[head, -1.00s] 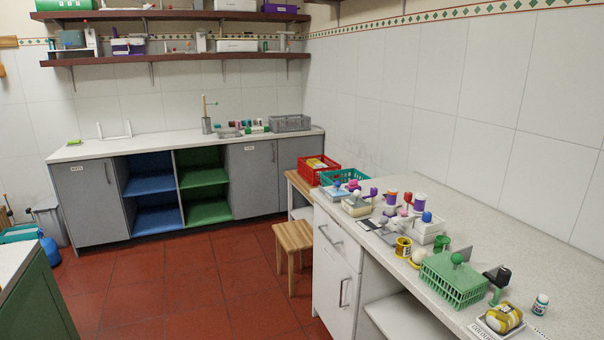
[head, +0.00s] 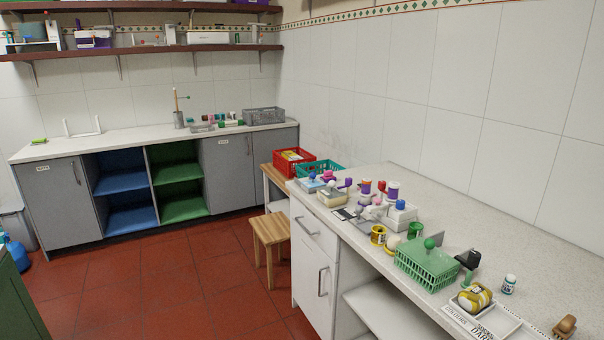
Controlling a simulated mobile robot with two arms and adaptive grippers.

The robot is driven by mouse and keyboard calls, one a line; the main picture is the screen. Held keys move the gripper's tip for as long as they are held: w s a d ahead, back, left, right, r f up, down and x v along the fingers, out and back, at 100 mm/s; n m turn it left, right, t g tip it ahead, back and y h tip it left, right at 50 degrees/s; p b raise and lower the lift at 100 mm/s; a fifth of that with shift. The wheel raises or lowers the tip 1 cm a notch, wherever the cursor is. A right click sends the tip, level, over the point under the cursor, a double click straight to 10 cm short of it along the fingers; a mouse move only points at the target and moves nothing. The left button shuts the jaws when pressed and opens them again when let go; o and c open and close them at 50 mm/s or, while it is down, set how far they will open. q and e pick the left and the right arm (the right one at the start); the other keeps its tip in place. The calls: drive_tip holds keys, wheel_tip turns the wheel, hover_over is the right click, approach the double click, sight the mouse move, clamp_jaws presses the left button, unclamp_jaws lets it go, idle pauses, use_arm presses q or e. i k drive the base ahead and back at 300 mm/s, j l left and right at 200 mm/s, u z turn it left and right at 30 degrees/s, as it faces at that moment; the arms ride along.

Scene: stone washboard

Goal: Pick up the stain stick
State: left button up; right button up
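I cannot pick out the stain stick for certain among the small things in view. More small coloured items (head: 228,118) stand on the far counter (head: 120,144), too small to identify. Neither of my grippers is in view.
A red basket (head: 294,167) and a teal basket (head: 318,172) stand beyond the right counter's things. A wooden stool (head: 270,231) stands on the red floor (head: 190,290). A labelled white tray (head: 510,328) lies at the lower right. The floor left of the stool is clear.

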sight(510, 281)
drive_tip(key=z, duration=1.4)
drive_tip(key=i+j+z, duration=0.15)
drive_tip(key=i+z, duration=0.15)
drive_tip(key=i+j+z, duration=0.25)
